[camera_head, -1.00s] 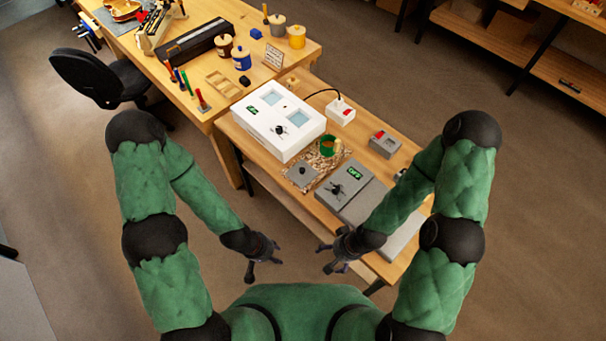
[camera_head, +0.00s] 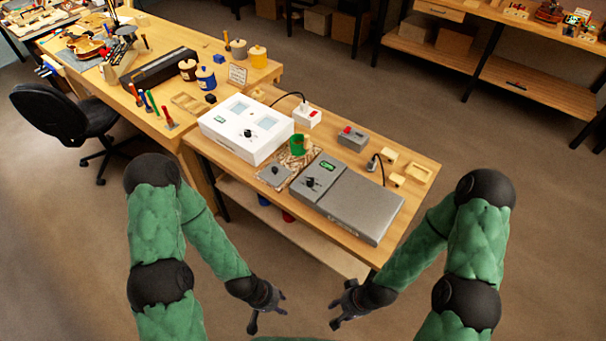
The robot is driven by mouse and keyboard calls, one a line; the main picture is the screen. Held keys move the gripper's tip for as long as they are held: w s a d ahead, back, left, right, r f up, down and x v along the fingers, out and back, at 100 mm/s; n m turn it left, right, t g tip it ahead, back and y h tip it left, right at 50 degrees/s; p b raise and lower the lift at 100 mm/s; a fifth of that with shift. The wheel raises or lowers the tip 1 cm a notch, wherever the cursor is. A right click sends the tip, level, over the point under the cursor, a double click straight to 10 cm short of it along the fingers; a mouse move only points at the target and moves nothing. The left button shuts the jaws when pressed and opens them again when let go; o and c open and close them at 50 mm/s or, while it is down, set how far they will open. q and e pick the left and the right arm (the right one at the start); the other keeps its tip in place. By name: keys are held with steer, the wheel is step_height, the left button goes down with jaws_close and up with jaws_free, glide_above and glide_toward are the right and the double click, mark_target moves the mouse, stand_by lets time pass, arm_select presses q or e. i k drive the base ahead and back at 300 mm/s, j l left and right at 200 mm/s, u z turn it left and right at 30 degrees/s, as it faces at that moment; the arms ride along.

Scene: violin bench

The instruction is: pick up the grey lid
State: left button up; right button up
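The grey lid (camera_head: 275,174), a flat square with a dark knob, lies on a patterned brown mat (camera_head: 294,160) near the front edge of the bench. A green cup-like pot (camera_head: 298,146) stands just behind it on the mat. A grey device (camera_head: 349,198) with a green display and a dark knob stands close to its right. My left gripper (camera_head: 270,313) is open and empty, in front of and below the bench edge. My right gripper (camera_head: 337,308) is open and empty, also in front of the bench. Both are well apart from the lid.
A white device (camera_head: 246,128) with two windows stands left of and behind the lid. A grey box with a red switch (camera_head: 352,138) and small wooden blocks (camera_head: 390,156) are further right. The longer workbench with jars and tools is at back left. A black chair (camera_head: 62,115) stands left.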

mark_target(275, 173)
steer(key=i+j+z, duration=0.1)
steer(key=j+z, duration=0.2)
steer(key=z, duration=0.15)
steer(key=j+z, duration=0.25)
steer(key=z, duration=0.25)
steer(key=j+z, duration=0.65)
steer(key=z, duration=0.3)
